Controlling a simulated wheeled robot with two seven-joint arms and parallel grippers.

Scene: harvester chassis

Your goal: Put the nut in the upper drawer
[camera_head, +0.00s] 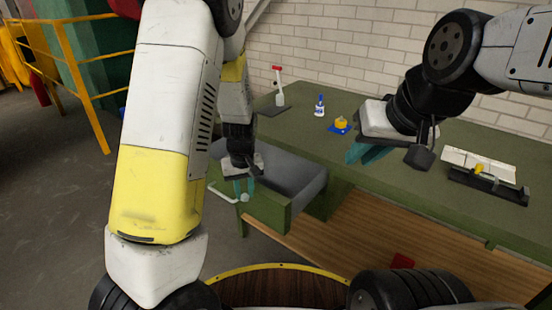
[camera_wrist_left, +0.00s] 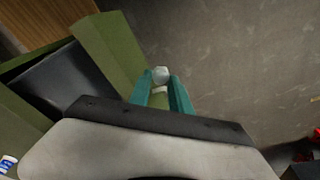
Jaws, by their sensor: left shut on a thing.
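The nut (camera_wrist_left: 160,75) is a small pale grey piece between the teal fingertips of my left gripper (camera_wrist_left: 161,92) in the left wrist view. In the head view the nut (camera_head: 244,197) shows as a small light spot at the tips of my left gripper (camera_head: 243,187), which points down and is shut on it. The green upper drawer (camera_head: 270,212) is pulled out, with a grey inside and a pale bar handle (camera_head: 219,193). The nut is at the drawer's front, outside the front panel in the wrist view. My right gripper (camera_head: 369,152) is over the bench, fingers apart and empty.
The green bench top (camera_head: 440,196) carries a red-topped tool (camera_head: 278,85), a blue-and-white bottle (camera_head: 319,105), a yellow item on a blue base (camera_head: 340,125) and a black-and-white tool box (camera_head: 485,177). A wooden shelf (camera_head: 365,245) lies below. Open floor is left of the drawer.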

